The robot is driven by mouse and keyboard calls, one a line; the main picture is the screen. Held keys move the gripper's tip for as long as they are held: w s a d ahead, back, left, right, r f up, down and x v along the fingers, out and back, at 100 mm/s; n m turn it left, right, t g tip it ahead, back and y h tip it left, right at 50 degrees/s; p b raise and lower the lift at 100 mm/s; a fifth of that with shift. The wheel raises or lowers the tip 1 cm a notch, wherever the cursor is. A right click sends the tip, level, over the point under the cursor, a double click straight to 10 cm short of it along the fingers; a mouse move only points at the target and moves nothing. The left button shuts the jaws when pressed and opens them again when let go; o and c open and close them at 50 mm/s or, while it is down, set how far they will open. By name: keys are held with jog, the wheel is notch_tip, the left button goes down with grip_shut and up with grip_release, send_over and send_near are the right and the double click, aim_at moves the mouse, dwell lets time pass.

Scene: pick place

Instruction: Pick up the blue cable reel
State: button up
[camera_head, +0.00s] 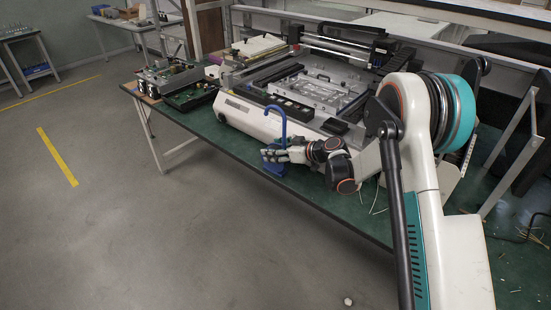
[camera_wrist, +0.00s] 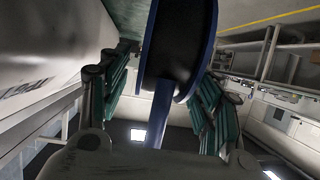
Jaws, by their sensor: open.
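The blue cable reel (camera_head: 283,122) stands near the front edge of the green table, beside a large white machine. In the head view it shows a tall curved blue hook and a blue lower part, partly covered by my gripper (camera_head: 271,156). In the wrist view the reel (camera_wrist: 182,45) shows blue flanges with a dark winding between them and a blue bar below. My gripper (camera_wrist: 165,70) is open, with its teal-padded fingers on either side of the reel. I cannot tell whether either finger touches it.
The white machine (camera_head: 262,124) with a dark open frame stands close behind the reel. Circuit boards (camera_head: 190,96) lie at the table's left end. Loose wires (camera_head: 375,196) lie to the right of my gripper. The grey floor in front is mostly clear.

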grip_shut()
jog(key=shift+r, duration=0.15)
